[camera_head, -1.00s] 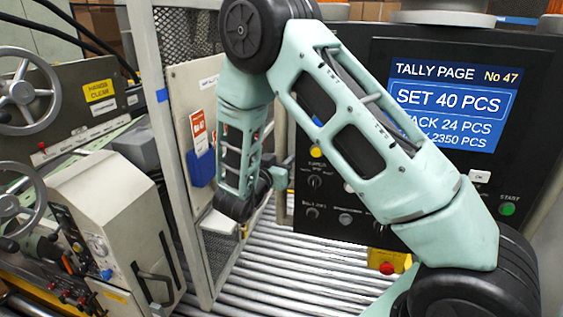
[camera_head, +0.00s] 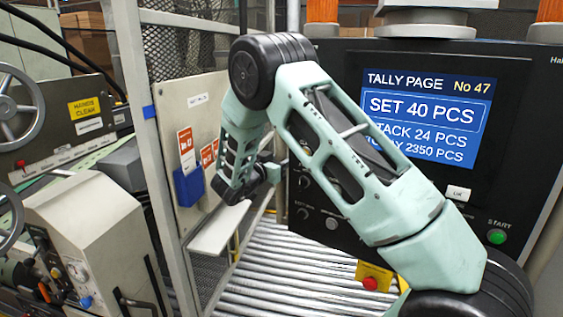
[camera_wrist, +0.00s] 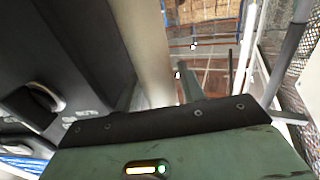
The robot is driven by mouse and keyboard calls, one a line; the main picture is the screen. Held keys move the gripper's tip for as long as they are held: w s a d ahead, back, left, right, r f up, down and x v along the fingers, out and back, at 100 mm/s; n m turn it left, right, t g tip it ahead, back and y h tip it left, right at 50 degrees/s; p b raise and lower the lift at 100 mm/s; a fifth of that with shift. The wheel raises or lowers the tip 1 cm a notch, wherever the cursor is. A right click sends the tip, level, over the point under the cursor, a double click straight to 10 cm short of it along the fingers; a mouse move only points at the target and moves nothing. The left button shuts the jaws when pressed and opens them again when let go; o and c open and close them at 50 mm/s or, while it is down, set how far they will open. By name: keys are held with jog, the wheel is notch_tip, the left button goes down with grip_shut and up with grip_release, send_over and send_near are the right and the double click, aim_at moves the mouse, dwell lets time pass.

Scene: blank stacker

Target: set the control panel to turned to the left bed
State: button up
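The control panel (camera_head: 473,217) is a large black console with a lit blue TALLY PAGE screen (camera_head: 419,120). Dark knobs (camera_head: 304,214) sit low on its left side. My arm crosses in front of it and hides much of the lower face. My gripper (camera_head: 273,171) is at the panel's left edge; contact cannot be told from this view. In the wrist view the panel's dark face (camera_wrist: 75,45) fills the left, with a pale-edged knob (camera_wrist: 45,96) on it. My fingers (camera_wrist: 163,90) look apart there, with a beige post seen behind and no object clearly held.
A roller conveyor (camera_head: 290,270) runs below. A yellow box with a red button (camera_head: 370,283) stands over it. A grey frame post (camera_head: 150,130) and a cream board with red tags (camera_head: 186,148) stand left of my arm. A green START button (camera_head: 496,237) is at the panel's lower right.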

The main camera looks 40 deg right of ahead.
jog(key=b+v, duration=0.6)
jog(key=v, duration=1.1)
jog(key=shift+a+b, duration=0.25)
jog(key=shift+b, duration=0.1)
